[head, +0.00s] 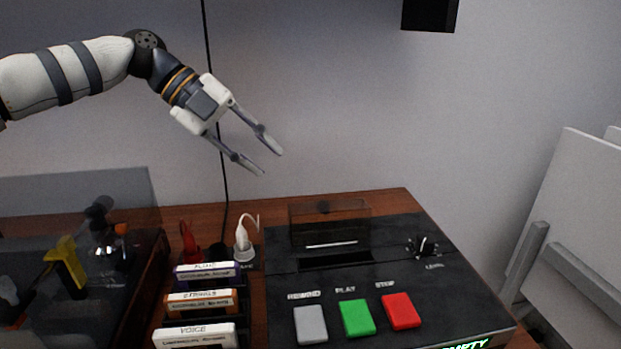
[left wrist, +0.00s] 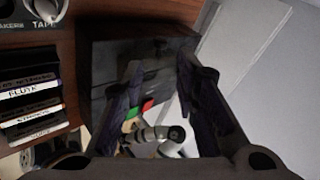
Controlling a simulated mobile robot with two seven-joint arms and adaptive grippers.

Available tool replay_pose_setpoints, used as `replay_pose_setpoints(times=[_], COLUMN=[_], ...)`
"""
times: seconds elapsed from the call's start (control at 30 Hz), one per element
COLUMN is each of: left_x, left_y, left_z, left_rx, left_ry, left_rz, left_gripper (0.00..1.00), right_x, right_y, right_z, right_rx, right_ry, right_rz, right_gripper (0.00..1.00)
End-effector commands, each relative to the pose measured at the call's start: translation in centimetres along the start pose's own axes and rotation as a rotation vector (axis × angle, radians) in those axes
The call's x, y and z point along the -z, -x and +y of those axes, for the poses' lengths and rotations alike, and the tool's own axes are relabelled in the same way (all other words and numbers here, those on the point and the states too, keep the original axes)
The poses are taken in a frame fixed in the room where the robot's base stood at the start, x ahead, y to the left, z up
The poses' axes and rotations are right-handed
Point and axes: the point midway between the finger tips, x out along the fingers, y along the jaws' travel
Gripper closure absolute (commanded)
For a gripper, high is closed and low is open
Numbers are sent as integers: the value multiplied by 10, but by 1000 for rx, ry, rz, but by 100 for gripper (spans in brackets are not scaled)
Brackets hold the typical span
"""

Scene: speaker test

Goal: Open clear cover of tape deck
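The tape deck (head: 400,262) is a black box on the wooden table, with grey, green and red buttons along its front. Its clear cover (head: 328,222) is a smoky see-through panel standing up from the deck's top, behind a dark slot. I cannot tell whether it is hinged open. My left gripper (head: 272,162) is open and empty, in the air above and left of the cover, apart from it. In the left wrist view the deck (left wrist: 110,55) lies beyond the spread fingers (left wrist: 160,68). The cover is not clear there. My right gripper is not in view.
Labelled tape cartridges (head: 205,301) stand in a rack left of the deck. Red and white toggle levers (head: 241,240) rise behind them. A dark see-through case (head: 80,195) is at far left. Pale panels (head: 570,220) lean at right. The air above the deck is clear.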

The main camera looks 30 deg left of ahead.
Motion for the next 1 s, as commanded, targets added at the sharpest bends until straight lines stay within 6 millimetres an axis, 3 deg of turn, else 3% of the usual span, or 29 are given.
replay_pose_setpoints(times=[0.17,0.4,0.53,0.7,0.93,1.0], left_x=[0,0,0,0,1,1], left_y=[-20,-83,-106,-120,-120,-120], left_z=[1,3,1,0,0,0], left_rx=[-4,-7,-4,0,1,1], left_ry=[-2,0,-1,-2,-2,-2], left_rz=[3,4,2,0,0,0], left_gripper=[72,72,72,72,72,86], right_x=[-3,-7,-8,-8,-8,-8], right_y=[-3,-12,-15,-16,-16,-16], right_z=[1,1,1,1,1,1], right_rx=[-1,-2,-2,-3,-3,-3], right_ry=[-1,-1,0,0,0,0], right_rz=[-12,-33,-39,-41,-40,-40], right_gripper=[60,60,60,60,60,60])
